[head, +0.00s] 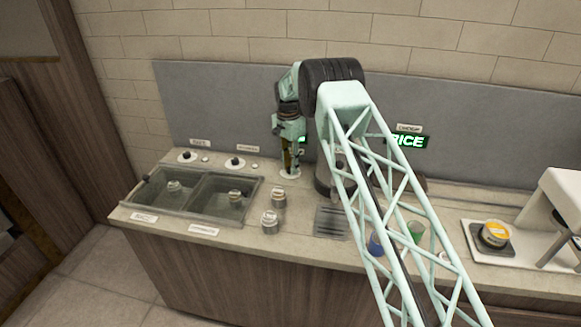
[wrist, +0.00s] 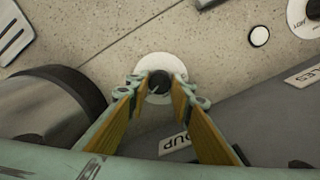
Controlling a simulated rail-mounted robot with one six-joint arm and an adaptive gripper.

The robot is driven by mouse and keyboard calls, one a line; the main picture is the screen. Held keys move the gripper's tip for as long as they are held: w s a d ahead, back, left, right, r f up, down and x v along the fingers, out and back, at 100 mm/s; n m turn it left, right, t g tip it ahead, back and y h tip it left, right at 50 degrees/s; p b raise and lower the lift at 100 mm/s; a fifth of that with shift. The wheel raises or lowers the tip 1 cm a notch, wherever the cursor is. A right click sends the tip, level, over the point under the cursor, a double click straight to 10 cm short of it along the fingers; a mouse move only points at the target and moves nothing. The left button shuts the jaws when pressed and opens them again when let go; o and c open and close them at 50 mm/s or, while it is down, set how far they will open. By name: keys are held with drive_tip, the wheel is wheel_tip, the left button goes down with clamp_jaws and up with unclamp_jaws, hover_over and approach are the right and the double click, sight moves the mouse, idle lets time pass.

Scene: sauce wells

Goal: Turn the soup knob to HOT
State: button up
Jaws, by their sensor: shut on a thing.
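The soup knob (wrist: 159,81) is a small black knob on a round white dial (wrist: 160,64), beside a label (wrist: 173,144) reading "OUP" with its first letter hidden. My gripper (wrist: 160,90) points down with its yellow-lined fingers on either side of the knob, shut on it. In the head view my gripper (head: 290,158) stands over the white dial (head: 290,174) at the back of the counter. The fingers hide the knob there. A thin light mark shows on the knob top, but the dial's HOT marking cannot be read.
A metal pot (head: 324,181) stands close to the right of my gripper. Two more dials, left (head: 187,156) and middle (head: 235,162), lie to the left behind the wells (head: 190,219). Metal jars (head: 270,222) stand in front. The grey back panel (head: 230,110) is close behind.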

sight(289, 167)
drive_tip(key=o, duration=0.9)
drive_tip(key=shift+r, duration=0.2)
drive_tip(key=r, duration=1.1)
drive_tip(key=shift+w+a+r, duration=0.2)
drive_tip(key=shift+a+r, duration=0.05)
drive_tip(key=shift+r, duration=0.1)
